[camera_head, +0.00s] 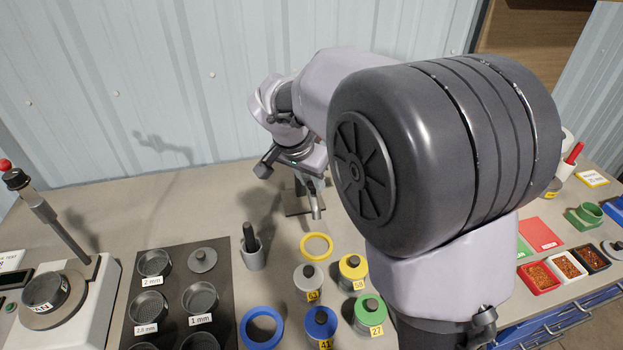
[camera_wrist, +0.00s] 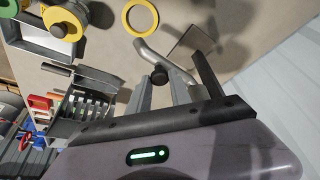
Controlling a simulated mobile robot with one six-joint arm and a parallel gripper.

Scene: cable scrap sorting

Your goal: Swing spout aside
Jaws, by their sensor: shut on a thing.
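The spout (camera_head: 316,203) is a bent grey metal tube on a flat dark base plate (camera_head: 295,208) at the back middle of the table. In the wrist view the spout (camera_wrist: 147,50) curves past a round dark knob (camera_wrist: 160,75). My gripper (camera_wrist: 163,85) has its two fingers on either side of this knob and is shut on it. In the head view my gripper (camera_head: 307,172) is small and partly hidden by my own arm. A yellow ring (camera_head: 316,246) lies flat on the table near the spout's open end, and shows in the wrist view (camera_wrist: 140,18).
Lidded pots with yellow, blue and green tops (camera_head: 370,308) stand in front of the ring. A dark tray of sieves (camera_head: 178,247), a grey cup (camera_head: 253,253) and a scale (camera_head: 75,310) are left. Small bins of granules (camera_head: 570,265) are right. The table behind the sieves is clear.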

